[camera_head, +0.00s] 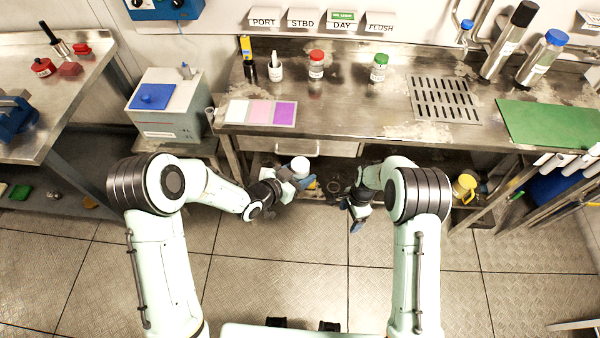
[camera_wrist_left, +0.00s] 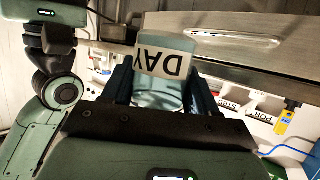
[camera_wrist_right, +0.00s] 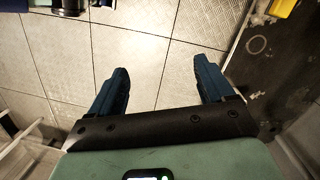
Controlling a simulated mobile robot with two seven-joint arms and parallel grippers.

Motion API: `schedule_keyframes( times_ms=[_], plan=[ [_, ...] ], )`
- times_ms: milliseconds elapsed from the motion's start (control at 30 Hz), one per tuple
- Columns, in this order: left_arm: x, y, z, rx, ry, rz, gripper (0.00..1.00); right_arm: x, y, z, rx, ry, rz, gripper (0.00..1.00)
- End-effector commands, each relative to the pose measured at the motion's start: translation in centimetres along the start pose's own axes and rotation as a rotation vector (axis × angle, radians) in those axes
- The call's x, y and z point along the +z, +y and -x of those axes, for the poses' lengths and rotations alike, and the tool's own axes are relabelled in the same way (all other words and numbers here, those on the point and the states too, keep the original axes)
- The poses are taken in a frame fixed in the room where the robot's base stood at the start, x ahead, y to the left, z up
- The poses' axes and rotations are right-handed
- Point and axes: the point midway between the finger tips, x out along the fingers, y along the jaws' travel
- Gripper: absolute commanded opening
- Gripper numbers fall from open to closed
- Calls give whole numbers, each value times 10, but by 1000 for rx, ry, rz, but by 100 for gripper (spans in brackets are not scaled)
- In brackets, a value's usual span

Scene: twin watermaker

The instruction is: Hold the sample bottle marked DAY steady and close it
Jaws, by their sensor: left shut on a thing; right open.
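The sample bottle marked DAY (camera_wrist_left: 160,85) is pale, and its label reads upside down in the left wrist view. My left gripper (camera_head: 303,184) is shut around it, in front of the counter's drawer. In the head view the bottle (camera_head: 300,164) shows as a small white round shape above the fingers; I cannot tell whether a cap is on it. My right gripper (camera_head: 357,216) is open to the right of the bottle, apart from it and lower in the picture. The right wrist view shows its two blue fingers (camera_wrist_right: 160,88) with only floor between them.
A red-capped bottle (camera_head: 316,65) and a green-capped bottle (camera_head: 379,68) stand on the steel counter (camera_head: 350,108). A sink grate (camera_head: 443,98) and green mat (camera_head: 550,124) lie to the right. A yellow item (camera_head: 464,188) sits on the lower shelf. The floor before the counter is clear.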

Motion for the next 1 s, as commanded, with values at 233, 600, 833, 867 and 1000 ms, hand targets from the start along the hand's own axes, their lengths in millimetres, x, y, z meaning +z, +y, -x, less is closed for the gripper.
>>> schedule_keyframes(
  times_ms=[233,600,833,867,1000],
  plan=[
    [-1,0,0,0,2,0,0,14,123,-93,-27,-90,385,81],
    [-1,0,0,0,2,-1,0,78,225,-110,-178,-132,807,81],
    [-1,0,0,0,2,0,0,87,234,-106,-206,-126,866,81],
    [-1,0,0,0,2,0,0,87,234,-106,-207,-125,866,81],
    [-1,0,0,0,2,0,0,87,234,-106,-205,-125,865,81]
  ],
)
